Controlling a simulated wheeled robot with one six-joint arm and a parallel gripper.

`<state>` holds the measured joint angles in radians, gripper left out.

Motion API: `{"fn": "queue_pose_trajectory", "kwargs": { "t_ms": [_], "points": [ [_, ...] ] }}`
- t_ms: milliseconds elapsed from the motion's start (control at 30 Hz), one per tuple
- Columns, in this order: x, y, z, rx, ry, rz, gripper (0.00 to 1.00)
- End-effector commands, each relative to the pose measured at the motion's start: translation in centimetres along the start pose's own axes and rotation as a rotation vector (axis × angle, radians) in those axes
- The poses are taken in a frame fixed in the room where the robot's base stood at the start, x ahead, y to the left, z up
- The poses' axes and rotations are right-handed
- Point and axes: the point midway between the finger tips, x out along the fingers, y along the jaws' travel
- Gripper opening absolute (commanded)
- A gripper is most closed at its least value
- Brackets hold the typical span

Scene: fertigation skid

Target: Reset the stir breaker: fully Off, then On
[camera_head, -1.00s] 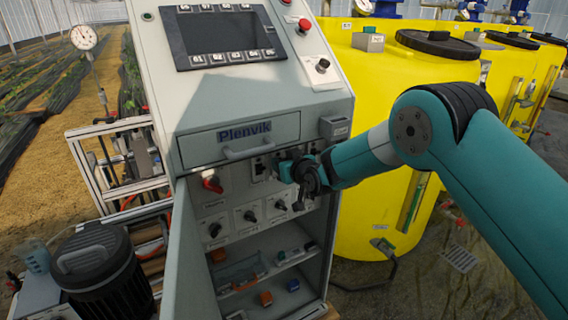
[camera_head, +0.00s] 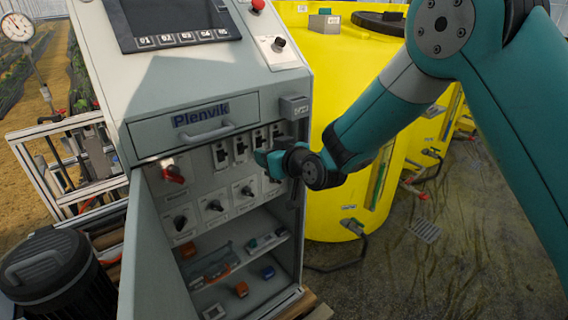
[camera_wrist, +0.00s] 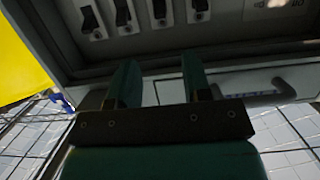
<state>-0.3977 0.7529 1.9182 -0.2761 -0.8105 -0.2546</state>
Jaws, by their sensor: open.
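A row of several breakers (camera_head: 239,148) with black levers on white plates sits in the cabinet's upper panel, under the drawer. The same breakers (camera_wrist: 122,16) show along the top of the wrist view, which looks upside down against the head view. Their labels are too small to read, so I cannot tell which is the stir breaker or its lever position. My gripper (camera_head: 266,163) is in front of the row's right end in the head view. In the wrist view my gripper (camera_wrist: 158,82) is open, its two green fingers apart with nothing between them, short of the breakers.
The drawer (camera_head: 190,122) with its bar handle is just above the breakers. A red rotary switch (camera_head: 174,173) and several black knobs (camera_head: 214,206) share the panel. An open cabinet door (camera_head: 148,255) stands at left. A yellow tank (camera_head: 345,135) is right of the cabinet.

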Motion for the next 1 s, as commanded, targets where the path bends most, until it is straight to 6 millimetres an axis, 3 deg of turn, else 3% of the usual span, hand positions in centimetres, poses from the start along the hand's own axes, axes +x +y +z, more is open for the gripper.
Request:
{"fn": "queue_pose_trajectory", "kwargs": {
  "t_ms": [100,300,833,933,1000],
  "points": [
    [-2.5,0.0,0.2,0.0,0.0,0.001,0.45],
    [-5.1,0.0,0.1,0.0,0.001,0.0,0.45],
    [-6.6,-0.3,-0.6,0.01,-0.032,-0.017,0.45],
    [-8.8,-1.2,-1.4,0.041,-0.125,-0.06,0.45],
    [-11.5,-2.2,-1.9,0.069,-0.226,-0.103,0.45]
  ]
}}
